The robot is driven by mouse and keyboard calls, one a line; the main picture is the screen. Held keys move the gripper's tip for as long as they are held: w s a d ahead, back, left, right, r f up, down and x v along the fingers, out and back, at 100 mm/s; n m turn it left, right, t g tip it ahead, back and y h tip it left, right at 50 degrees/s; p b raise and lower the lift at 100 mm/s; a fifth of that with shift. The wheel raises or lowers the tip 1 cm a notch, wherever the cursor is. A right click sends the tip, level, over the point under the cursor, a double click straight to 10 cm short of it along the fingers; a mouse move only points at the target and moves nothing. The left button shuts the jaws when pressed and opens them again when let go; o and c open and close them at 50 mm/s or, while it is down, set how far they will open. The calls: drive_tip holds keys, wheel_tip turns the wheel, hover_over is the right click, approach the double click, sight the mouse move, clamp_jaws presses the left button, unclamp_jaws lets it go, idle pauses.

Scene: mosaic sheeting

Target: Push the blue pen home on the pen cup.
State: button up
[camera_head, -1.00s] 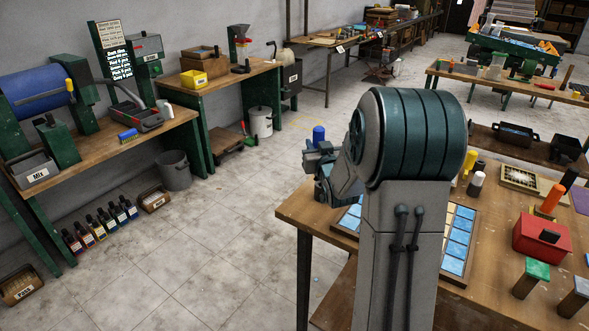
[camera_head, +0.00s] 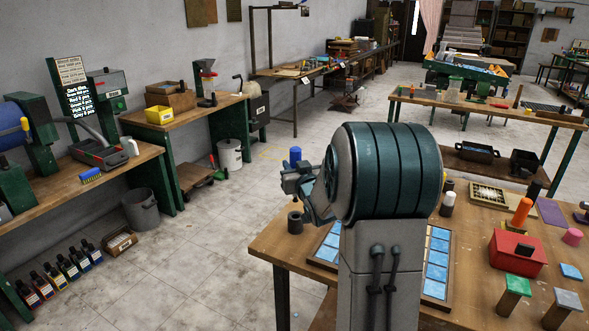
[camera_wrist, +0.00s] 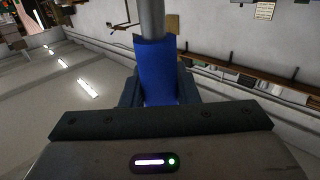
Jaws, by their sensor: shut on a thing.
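My gripper (camera_head: 297,180) is on the far side of my arm in the head view, above the left end of the near table. It is shut on the blue pen (camera_head: 295,155), whose blue end stands up above the jaws. In the wrist view the blue pen (camera_wrist: 158,75) sits between the jaws, with a grey shaft running out beyond the blue part. A small dark hollow cylinder (camera_head: 295,222), perhaps the pen cup, stands on the table below my gripper. The pen looks apart from it. My arm hides part of the table.
A framed panel of blue tiles (camera_head: 436,262) lies on the near table (camera_head: 470,265), partly behind my arm. A red box (camera_head: 517,253), an orange cylinder (camera_head: 522,211) and green-topped and grey-topped blocks stand to the right. Open floor (camera_head: 200,240) lies left of the table.

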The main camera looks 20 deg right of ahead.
drive_tip(key=b, duration=0.5)
hover_over(297, 201)
drive_tip(key=w, duration=0.2)
drive_tip(key=shift+s+f, duration=0.15)
drive_tip(key=shift+f, duration=2.4)
drive_tip(key=shift+f, duration=0.15)
drive_tip(key=shift+f+b, duration=2.45)
drive_tip(key=shift+b, duration=0.15)
drive_tip(key=o, duration=1.1)
drive_tip(key=shift+s+f, duration=0.1)
